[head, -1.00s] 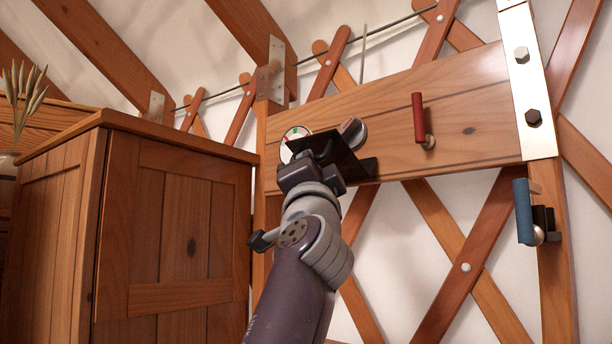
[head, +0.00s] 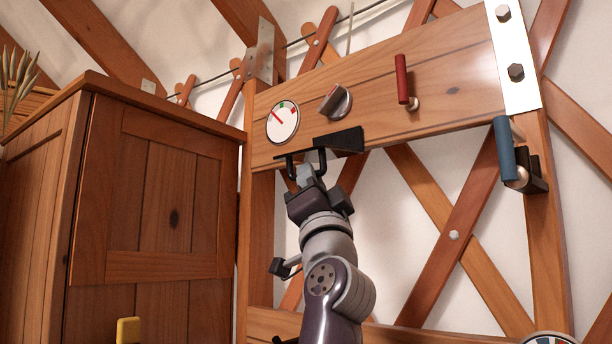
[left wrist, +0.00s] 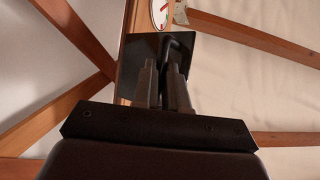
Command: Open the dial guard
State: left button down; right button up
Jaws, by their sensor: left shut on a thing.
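The dial guard (head: 340,141) is a black plate at the lower edge of the wooden board, below the grey knob (head: 336,102). It sticks out from the board, and the knob's face shows uncovered. My left gripper (head: 304,166) is just below and left of the plate, shut on its dark handle bar. In the left wrist view the two grey fingers (left wrist: 162,75) are at the black handle (left wrist: 182,44), with the guard plate (left wrist: 204,58) behind. The exact grip is partly hidden. My right gripper is not in view.
A white gauge (head: 283,122) sits left of the knob. A red handle (head: 402,80) and a blue handle (head: 505,148) are to the right. A wooden cabinet (head: 150,190) with a yellow handle (head: 128,330) stands close on the left.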

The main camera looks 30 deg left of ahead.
pick_arm(q)
jog(key=shift+w+f+n, duration=0.2)
jog(key=shift+w+n, duration=0.1)
jog(key=shift+w, duration=0.05)
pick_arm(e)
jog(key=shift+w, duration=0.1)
pick_arm(q)
jog(key=c, duration=1.2)
grip_release()
jog(key=shift+w, duration=0.1)
jog(key=shift+o, duration=0.2)
jog(key=shift+w+f, duration=0.1)
jog(key=shift+w, duration=0.25)
jog(key=b+v, duration=0.7)
jog(key=shift+s+f, duration=0.15)
jog(key=shift+s, duration=0.15)
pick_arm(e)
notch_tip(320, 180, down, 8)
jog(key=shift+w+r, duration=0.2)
pick_arm(q)
jog(key=shift+d, duration=0.1)
